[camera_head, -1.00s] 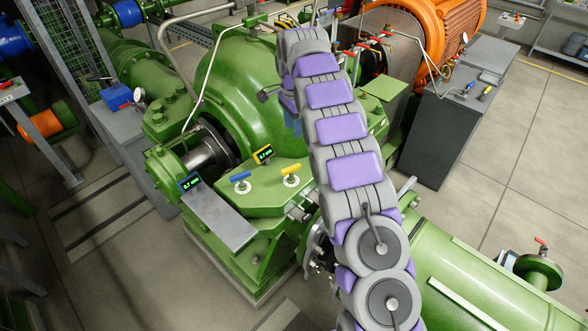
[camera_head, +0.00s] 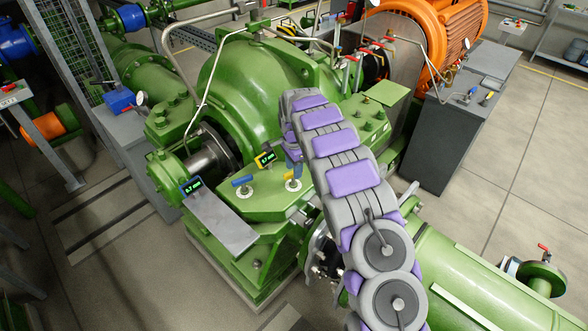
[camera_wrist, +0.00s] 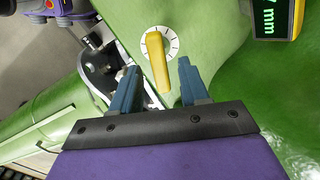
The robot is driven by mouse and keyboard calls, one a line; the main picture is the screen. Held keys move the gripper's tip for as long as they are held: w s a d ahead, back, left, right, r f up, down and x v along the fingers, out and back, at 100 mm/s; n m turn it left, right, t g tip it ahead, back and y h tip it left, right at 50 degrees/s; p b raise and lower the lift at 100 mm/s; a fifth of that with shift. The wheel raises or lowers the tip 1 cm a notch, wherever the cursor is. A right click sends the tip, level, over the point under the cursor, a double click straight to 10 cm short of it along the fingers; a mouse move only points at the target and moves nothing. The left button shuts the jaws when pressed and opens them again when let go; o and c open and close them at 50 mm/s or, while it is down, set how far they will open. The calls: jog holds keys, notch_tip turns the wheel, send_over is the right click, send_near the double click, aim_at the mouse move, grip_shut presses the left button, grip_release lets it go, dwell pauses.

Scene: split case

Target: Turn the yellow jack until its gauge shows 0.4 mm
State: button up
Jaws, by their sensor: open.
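The yellow jack handle (camera_wrist: 157,62) is a bar on a round white dial (camera_wrist: 147,31) with dark tick marks, set in the green casing. My gripper (camera_wrist: 158,67) is open, its blue fingers on either side of the bar with a gap to each. In the head view my gripper (camera_head: 293,160) is directly above the jack and hides most of it; part of the dial (camera_head: 292,185) shows. The yellow-framed gauge (camera_head: 265,159) seems to read 0.7 mm; in the wrist view this gauge (camera_wrist: 272,20) is cut off, showing "7 mm".
A blue jack (camera_head: 242,181) stands left of the yellow one. A blue-framed gauge (camera_head: 190,186) is further left, beside a grey plate (camera_head: 222,222). The green casing (camera_head: 235,95) rises behind, with pipes over it. A green pipe (camera_head: 465,275) runs at right.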

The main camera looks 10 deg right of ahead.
jog(key=shift+a+f, duration=0.3)
jog(key=shift+f, duration=0.2)
jog(key=shift+d, duration=0.2)
grip_shut()
